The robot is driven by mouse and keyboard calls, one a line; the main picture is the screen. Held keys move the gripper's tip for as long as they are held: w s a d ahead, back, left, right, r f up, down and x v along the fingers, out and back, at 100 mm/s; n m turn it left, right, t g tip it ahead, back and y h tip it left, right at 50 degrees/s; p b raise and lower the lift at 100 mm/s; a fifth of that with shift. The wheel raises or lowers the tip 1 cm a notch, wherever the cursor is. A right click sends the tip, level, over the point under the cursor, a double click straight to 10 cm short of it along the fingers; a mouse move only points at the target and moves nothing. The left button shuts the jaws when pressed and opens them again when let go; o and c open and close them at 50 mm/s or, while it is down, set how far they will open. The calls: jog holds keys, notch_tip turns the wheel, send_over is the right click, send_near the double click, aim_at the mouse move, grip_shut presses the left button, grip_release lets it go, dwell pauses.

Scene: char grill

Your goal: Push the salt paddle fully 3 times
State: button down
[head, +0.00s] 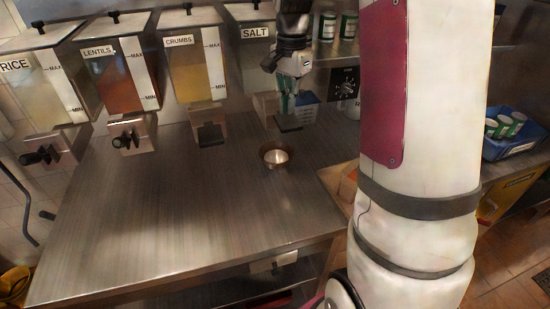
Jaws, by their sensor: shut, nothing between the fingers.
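The salt dispenser (250,50), a clear bin labelled SALT, hangs at the back, right of the crumbs bin. It is partly hidden behind my gripper and arm. My gripper (285,104) is shut and empty, pointing down in front of the salt dispenser. A dark flat piece, which looks like the salt paddle (288,124), shows right at the fingertips. I cannot tell whether the fingers touch it or how far it is pushed. A small metal bowl (275,156) stands on the steel counter just below and in front of it.
Bins of rice (40,85), lentils (118,75) and crumbs (190,70) hang to the left, each with its own dispensing outlet. The counter (170,210) is clear left of the bowl. A blue crate (515,146) with cups stands at the right.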

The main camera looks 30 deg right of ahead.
aim_at(289, 122)
jog(key=shift+f, duration=0.1)
jog(key=shift+f+b, duration=0.5)
jog(key=shift+f, duration=1.8)
jog(key=shift+r+p, duration=0.7)
jog(key=shift+r, duration=1.7)
jog(key=shift+r+p, duration=0.6)
jog(key=shift+r, duration=1.9)
jog(key=shift+a, duration=0.1)
